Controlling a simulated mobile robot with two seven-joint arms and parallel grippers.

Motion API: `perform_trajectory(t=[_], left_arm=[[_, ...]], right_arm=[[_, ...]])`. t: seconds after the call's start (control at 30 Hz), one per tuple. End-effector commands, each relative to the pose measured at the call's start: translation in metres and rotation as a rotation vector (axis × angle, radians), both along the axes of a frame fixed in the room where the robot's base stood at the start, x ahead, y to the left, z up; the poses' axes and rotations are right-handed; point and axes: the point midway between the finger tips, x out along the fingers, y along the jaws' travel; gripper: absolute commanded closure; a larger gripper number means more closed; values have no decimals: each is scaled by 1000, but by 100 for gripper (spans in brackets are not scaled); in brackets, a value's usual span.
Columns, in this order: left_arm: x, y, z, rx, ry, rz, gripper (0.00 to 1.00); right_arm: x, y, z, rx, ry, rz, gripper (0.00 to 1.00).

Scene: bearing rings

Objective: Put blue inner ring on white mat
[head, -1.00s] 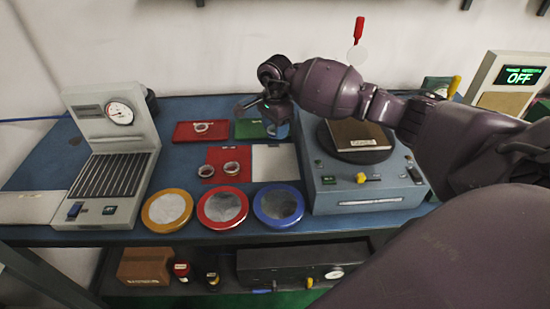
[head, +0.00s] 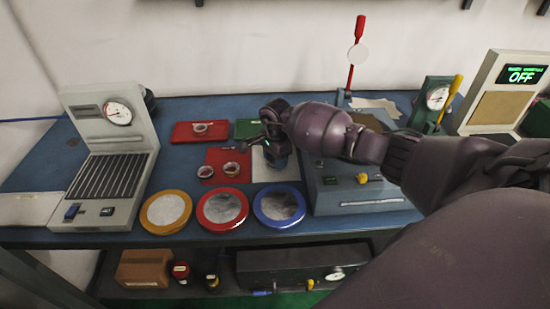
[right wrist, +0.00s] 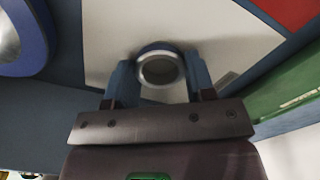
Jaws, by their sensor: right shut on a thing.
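My right gripper (head: 276,158) is over the white mat (head: 275,174) in the head view, its arm coming in from the right. In the right wrist view its two blue fingers (right wrist: 160,82) are shut on a ring (right wrist: 160,52) with a dark blue outer band and a silver face. The white mat (right wrist: 108,40) lies behind the ring in that view. I cannot tell whether the ring touches the mat. In the head view the ring is hidden by the gripper. My left gripper is not in view.
Left of the white mat, a red mat (head: 232,154) bears two rings. Yellow (head: 166,232), red (head: 222,228) and blue (head: 279,224) rimmed dishes line the front. A grey-blue machine (head: 335,193) stands right.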

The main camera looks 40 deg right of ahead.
Motion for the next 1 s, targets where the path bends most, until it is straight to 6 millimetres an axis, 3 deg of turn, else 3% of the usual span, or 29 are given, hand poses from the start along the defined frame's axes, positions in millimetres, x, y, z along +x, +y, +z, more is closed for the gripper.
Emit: perform_trajectory(t=[0.3,0.33,0.5,0.83,1.0], left_arm=[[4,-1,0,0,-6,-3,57],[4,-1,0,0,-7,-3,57],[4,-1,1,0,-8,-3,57],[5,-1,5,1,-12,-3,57],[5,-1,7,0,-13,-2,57]], right_arm=[[1,0,-2,0,-2,1,80],[1,0,-2,0,-1,1,49],[1,0,-1,0,-2,0,25],[1,0,2,0,-3,0,25],[2,-1,22,-3,-6,1,25]])
